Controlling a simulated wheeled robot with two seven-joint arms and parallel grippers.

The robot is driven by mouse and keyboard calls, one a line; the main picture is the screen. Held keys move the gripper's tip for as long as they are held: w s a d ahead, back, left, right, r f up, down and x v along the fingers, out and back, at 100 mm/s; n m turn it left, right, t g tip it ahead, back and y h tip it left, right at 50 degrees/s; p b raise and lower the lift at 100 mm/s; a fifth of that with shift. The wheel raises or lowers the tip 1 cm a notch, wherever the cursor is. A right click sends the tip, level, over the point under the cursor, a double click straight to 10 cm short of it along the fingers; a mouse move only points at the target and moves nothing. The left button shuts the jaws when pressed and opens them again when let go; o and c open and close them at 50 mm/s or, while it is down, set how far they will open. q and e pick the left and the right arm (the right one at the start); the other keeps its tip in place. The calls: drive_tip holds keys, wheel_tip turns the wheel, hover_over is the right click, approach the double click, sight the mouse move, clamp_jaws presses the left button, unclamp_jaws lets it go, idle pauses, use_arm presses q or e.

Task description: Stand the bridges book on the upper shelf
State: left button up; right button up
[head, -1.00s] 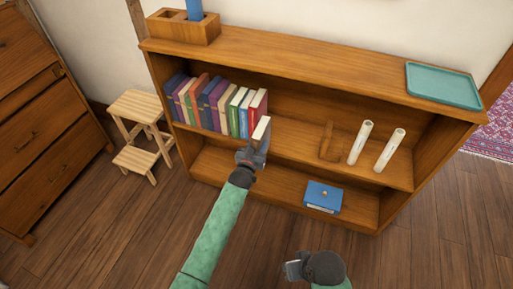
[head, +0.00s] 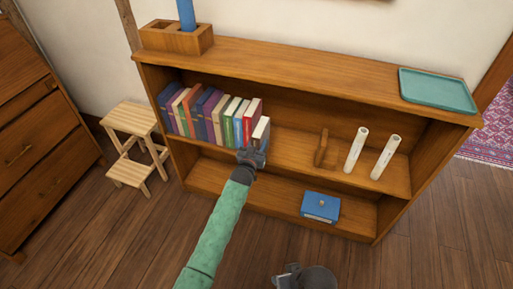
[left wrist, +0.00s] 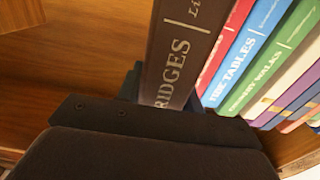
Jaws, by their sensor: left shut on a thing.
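My left gripper (head: 251,153) is shut on the bridges book (head: 261,131), at the right end of the book row on the upper shelf (head: 290,147). In the left wrist view the book (left wrist: 180,55) is dark brown, with "RIDGES" readable on its spine. It stands roughly upright beside a red book (left wrist: 232,35); I cannot tell whether its bottom touches the shelf. In the head view its pale top edge shows and the gripper hides its lower part. My right gripper (head: 285,277) is low at the bottom edge; its jaws are unclear.
A brown wooden piece (head: 321,148) and two white rolls (head: 356,150) stand farther right on the upper shelf. A blue box (head: 320,208) sits on the lower shelf. A teal tray (head: 437,91) lies on top. A step stool (head: 130,118) stands left.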

use_arm(q)
drive_tip(key=shift+w+a+f, duration=0.25)
drive_tip(key=shift+w+a, duration=0.4)
drive_tip(key=shift+a, duration=0.2)
drive_tip(key=o, duration=1.3)
drive_tip(key=shift+s+f, duration=0.1)
drive_tip(key=shift+f, duration=0.05)
